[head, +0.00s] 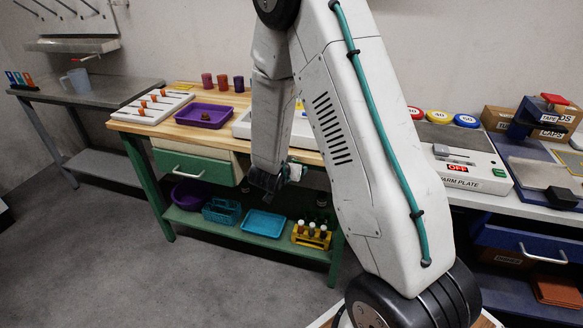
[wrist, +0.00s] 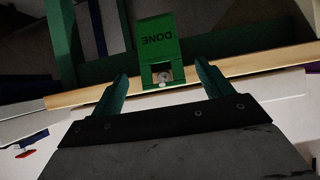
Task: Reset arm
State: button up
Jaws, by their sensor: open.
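My gripper (head: 266,184) hangs in front of the wooden-topped green bench (head: 190,128), below the level of its top, in the head view. In the wrist view my gripper (wrist: 162,69) has its two dark green fingers spread apart, with nothing held between them. A green block marked DONE (wrist: 157,38), its lettering upside down, shows beyond the fingertips. A small pale round part (wrist: 164,76) is at its lower end. My arm link covers part of the bench in the head view.
On the bench are a purple tray (head: 203,116) and a white board (head: 152,107). Its lower shelf holds a blue tray (head: 259,223), a blue basket (head: 221,211) and a yellow vial rack (head: 311,236). A warm plate (head: 463,168) stands right. The floor at left is clear.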

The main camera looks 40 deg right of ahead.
jog(key=s+a+f+n+g+y, duration=0.1)
jog(key=s+a+f+n+y, duration=0.15)
jog(key=a+y, duration=0.55)
jog(key=s+a+r+n+g+y, duration=0.25)
jog(key=s+a+r, duration=0.35)
jog(key=a, duration=0.4)
jog(key=s+d+r+n+g+h, duration=0.1)
jog(key=s+r+n, duration=0.4)
jog(key=s+r, duration=1.7)
jog(key=shift+s+r+g, duration=0.35)
jog(key=shift+s+g, duration=0.3)
jog(key=shift+s, duration=0.7)
